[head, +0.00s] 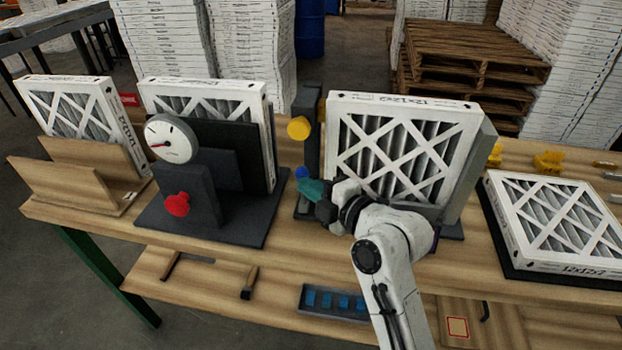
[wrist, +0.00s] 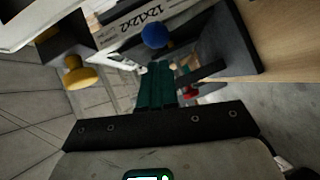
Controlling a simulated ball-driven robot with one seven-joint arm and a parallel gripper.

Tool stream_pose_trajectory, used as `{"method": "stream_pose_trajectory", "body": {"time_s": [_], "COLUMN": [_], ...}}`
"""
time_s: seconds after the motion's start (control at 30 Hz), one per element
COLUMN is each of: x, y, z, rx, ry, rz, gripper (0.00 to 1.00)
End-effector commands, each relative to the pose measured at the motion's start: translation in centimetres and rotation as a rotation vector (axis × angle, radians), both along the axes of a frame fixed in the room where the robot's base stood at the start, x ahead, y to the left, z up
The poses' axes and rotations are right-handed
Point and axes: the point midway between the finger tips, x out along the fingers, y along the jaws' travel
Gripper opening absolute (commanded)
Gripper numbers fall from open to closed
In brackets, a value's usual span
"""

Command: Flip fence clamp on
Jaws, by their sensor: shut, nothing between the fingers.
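My gripper (head: 308,189) has green fingers, shut and empty, at the lower left of the middle fixture. The fingers also show in the wrist view (wrist: 157,86). A blue ball knob (head: 301,172) sits just above the fingertips in the head view; in the wrist view the blue knob (wrist: 155,34) is just beyond them. Contact cannot be told. A yellow knob (head: 298,128) is on the dark post (head: 309,105) above; the yellow knob (wrist: 80,74) is left in the wrist view. A boxed filter (head: 400,145) stands upright in this fixture. No label shows which part is the fence clamp.
Left of my gripper stands a dial gauge (head: 171,139) with a red knob (head: 177,205), before another upright filter (head: 205,97). A wooden rack (head: 85,178) holds a filter at far left. A filter (head: 558,222) lies flat at right. My arm crosses the table's front edge.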

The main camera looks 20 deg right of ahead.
Motion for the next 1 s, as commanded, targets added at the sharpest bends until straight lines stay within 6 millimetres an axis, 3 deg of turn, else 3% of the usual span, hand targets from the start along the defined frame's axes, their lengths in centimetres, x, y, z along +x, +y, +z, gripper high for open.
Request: {"method": "stream_pose_trajectory", "body": {"time_s": [0.2,0.6,1.0], "x": [1.4,1.6,3.3], "y": [-0.7,-0.8,-2.0], "z": [-0.4,-0.4,0.3], "rx": [0.0,0.003,0.096], "ry": [0.001,0.004,0.13], "rz": [0.0,0.001,0.002], "gripper": [0.0,0.0,0.0]}}
